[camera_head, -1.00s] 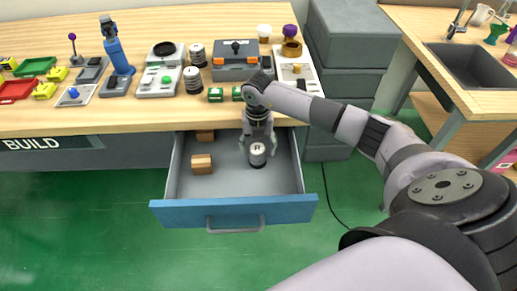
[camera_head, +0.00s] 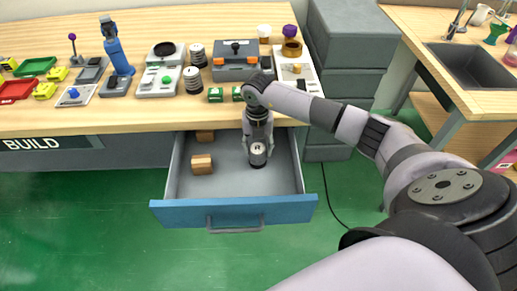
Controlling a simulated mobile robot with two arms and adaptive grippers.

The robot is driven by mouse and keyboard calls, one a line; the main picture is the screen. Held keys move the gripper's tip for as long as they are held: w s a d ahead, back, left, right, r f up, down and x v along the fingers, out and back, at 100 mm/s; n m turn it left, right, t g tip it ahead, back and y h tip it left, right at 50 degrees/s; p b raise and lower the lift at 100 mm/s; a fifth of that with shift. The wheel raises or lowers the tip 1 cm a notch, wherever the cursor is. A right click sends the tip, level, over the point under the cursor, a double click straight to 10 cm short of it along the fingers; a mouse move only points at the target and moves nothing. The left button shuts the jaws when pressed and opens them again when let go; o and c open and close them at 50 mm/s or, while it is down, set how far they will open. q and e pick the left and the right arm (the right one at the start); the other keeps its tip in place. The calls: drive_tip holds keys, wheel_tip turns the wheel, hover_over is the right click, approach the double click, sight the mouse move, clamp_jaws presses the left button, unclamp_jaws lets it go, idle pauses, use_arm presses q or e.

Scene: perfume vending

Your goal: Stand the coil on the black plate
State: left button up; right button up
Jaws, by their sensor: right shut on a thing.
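A coil (camera_head: 257,158), a short cylinder with a light top marked R and a dark side, stands upright in the open drawer. My right gripper (camera_head: 257,144) points down into the drawer and is shut on the coil's upper part. The coil looks to be at the drawer floor; whether it touches cannot be told. A black round plate (camera_head: 164,49) lies on a pale device at the back of the bench. Two similar striped cylinders stand on the bench beside it, one at the back (camera_head: 198,54) and one nearer (camera_head: 193,80). My left gripper is out of view.
The blue-fronted drawer (camera_head: 236,212) is pulled out below the bench. Two wooden blocks lie in it, one at left (camera_head: 202,164) and one at the back (camera_head: 205,135).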

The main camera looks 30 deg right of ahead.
sight(257, 148)
drive_tip(key=shift+r, duration=0.15)
drive_tip(key=shift+r+p, duration=1.9)
drive_tip(key=shift+r, duration=0.5)
